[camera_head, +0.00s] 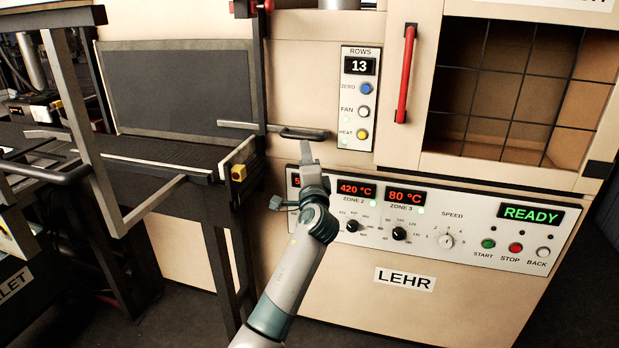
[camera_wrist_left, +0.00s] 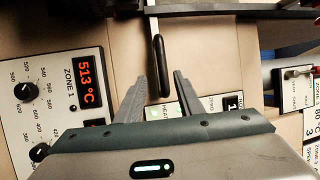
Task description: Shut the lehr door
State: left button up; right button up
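The lehr (camera_head: 404,279) is a beige cabinet with a control panel across its front. On its left side is a dark grey flat panel (camera_head: 180,90); I cannot tell whether this is the door. A black handle (camera_head: 304,133) on a metal bar sticks out to the right of it. My left gripper (camera_head: 307,158) is just below this handle. In the left wrist view the handle (camera_wrist_left: 160,65) appears between the two parted fingers, which are open; I cannot tell whether they touch it. My right gripper is out of view.
A red upright handle (camera_head: 406,75) is left of a gridded recess (camera_head: 520,85). Buttons and a row display (camera_head: 360,66) are close right of the black handle. A dark conveyor frame (camera_head: 150,160) with a yellow-ended bracket (camera_head: 239,173) stands at left.

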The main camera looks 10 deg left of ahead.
pick_arm(q)
jog(key=v, duration=0.8)
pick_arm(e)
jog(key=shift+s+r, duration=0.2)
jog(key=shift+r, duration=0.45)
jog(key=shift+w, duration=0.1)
